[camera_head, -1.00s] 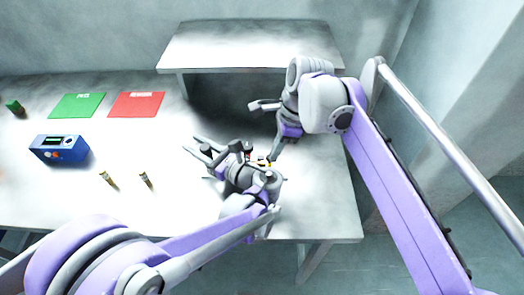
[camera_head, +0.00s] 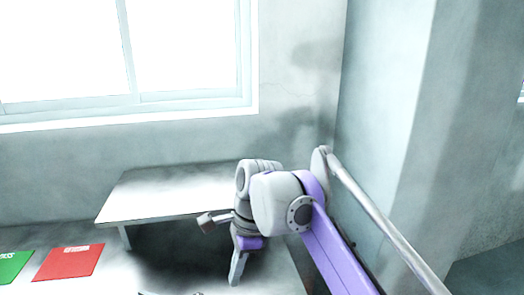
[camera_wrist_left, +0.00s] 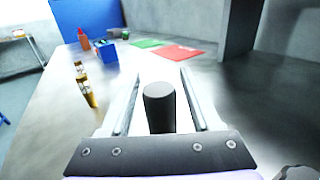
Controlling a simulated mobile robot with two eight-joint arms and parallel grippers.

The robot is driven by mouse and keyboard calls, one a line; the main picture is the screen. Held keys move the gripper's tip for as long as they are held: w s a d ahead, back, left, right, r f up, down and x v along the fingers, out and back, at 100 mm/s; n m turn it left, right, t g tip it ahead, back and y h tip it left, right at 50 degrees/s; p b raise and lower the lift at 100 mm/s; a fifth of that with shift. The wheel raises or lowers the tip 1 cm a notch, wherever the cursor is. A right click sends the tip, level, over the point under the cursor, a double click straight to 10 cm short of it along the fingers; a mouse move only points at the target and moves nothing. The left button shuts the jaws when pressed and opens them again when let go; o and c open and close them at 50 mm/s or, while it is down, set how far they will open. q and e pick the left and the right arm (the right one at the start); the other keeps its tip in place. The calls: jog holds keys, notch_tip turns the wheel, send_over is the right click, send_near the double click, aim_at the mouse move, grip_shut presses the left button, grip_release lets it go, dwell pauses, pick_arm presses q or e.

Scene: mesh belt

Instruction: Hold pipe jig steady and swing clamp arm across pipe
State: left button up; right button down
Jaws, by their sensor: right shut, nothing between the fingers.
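My right gripper (camera_head: 236,272) points down at the right part of the table, fingers shut and empty. In the left wrist view my left gripper (camera_wrist_left: 160,76) is open, its two fingers apart. A dark grey upright cylinder (camera_wrist_left: 160,110) shows between these fingers, with a gap on each side; I cannot tell whether it is part of the jig or clamp. The pipe, jig body and clamp arm cannot be made out in either current view. My left gripper is almost wholly below the head view's lower edge.
A raised shelf (camera_head: 165,190) stands behind my right gripper, before the wall. A red mat (camera_head: 68,263) and a green mat (camera_head: 12,266) lie left. The left wrist view shows a blue box (camera_wrist_left: 106,52), a red bottle (camera_wrist_left: 84,40) and small brass-coloured cylinders (camera_wrist_left: 87,90) on the table.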

pick_arm(q)
jog(key=shift+o, duration=0.2)
